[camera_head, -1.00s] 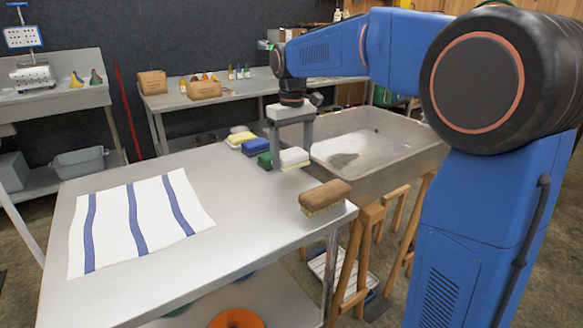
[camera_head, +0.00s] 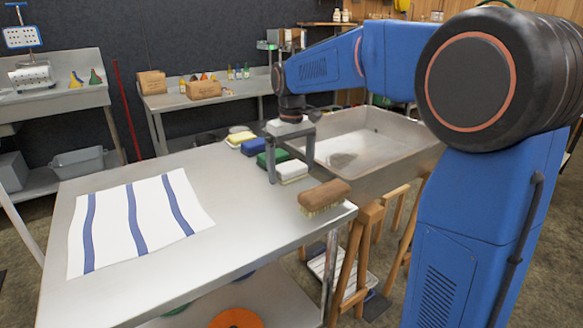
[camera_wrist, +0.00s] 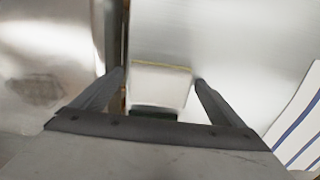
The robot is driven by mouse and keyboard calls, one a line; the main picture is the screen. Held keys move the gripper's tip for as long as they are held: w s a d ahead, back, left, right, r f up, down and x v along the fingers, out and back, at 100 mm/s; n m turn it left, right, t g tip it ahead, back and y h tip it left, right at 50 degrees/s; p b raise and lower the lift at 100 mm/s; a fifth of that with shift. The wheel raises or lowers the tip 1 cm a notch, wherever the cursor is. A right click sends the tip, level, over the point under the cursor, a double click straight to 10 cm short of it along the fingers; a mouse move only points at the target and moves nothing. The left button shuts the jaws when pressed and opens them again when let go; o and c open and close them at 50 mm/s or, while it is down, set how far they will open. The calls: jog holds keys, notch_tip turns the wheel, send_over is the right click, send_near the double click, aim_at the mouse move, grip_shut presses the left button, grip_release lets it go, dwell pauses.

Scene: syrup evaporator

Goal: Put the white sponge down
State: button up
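The white sponge (camera_head: 292,171) sits on the metal table near its right edge, between the two fingers of my gripper (camera_head: 291,160). In the wrist view the white sponge (camera_wrist: 160,86) lies between the fingertips of my gripper (camera_wrist: 160,76), with a narrow gap on each side. My gripper is open around it, with the fingers still down beside it. The green sponge (camera_head: 268,158) is just behind it, partly hidden by a finger.
A blue sponge (camera_head: 254,148) and a yellow one (camera_head: 240,137) continue the row behind. A brown brush (camera_head: 325,196) lies in front, near the table corner. A striped towel (camera_head: 138,222) covers the left of the table (camera_head: 235,215). A metal basin (camera_head: 375,165) stands right.

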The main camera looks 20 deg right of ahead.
aim_at(292, 167)
notch_tip(292, 167, up, 12)
jog(key=shift+r, duration=0.15)
dwell(0.6)
